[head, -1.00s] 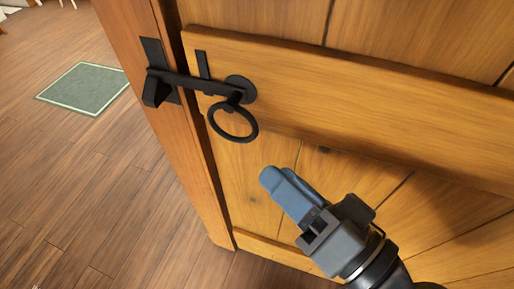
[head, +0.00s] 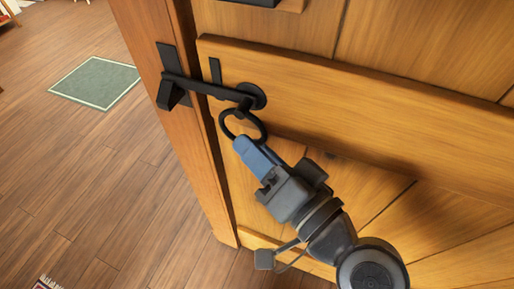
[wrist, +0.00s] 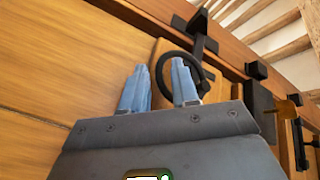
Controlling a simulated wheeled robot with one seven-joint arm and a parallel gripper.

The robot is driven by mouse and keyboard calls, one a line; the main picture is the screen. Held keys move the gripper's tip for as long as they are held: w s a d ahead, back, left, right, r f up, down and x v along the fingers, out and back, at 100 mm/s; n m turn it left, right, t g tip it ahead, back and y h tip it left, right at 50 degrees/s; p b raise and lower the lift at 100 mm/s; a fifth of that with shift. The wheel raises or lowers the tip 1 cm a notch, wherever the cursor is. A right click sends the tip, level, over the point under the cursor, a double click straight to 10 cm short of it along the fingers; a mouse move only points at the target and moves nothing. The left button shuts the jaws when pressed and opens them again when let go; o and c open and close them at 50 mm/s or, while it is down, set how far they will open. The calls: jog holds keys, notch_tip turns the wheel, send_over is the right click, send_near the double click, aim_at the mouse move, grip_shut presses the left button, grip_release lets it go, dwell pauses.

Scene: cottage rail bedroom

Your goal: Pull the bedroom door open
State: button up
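The wooden bedroom door (head: 400,115) looks closed against its frame (head: 190,150). A black latch bar (head: 208,88) runs from a round plate on the door to a catch (head: 170,88) on the frame. A black ring handle (head: 222,122) hangs below the plate. My gripper (head: 240,143) points up at the ring's lower part. The right finger overlaps the ring's opening. I cannot tell whether either finger touches the ring.
A green rug (head: 95,82) lies on the wooden floor (head: 110,165) at the left. The floor left of the door is mostly clear. A patterned rug's corner (head: 45,284) shows at the bottom left. Raised boards cross the door's face.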

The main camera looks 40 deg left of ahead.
grip_shut()
jog(key=shift+d, duration=0.1)
jog(key=shift+f, duration=0.15)
jog(key=a+m+t+y+b, duration=0.1)
jog(key=b, duration=0.5)
jog(key=a+m+t+y+b, duration=0.1)
jog(key=m+y+b, duration=0.1)
jog(key=b, duration=0.3)
jog(key=a+m+t+y+b, duration=0.1)
jog(key=b, duration=0.5)
jog(key=shift+s+a+f+m+b, duration=0.3)
jog(key=shift+a+f, duration=0.05)
jog(key=shift+f, duration=0.05)
jog(key=shift+r+t, duration=0.15)
jog(key=shift+t, duration=0.25)
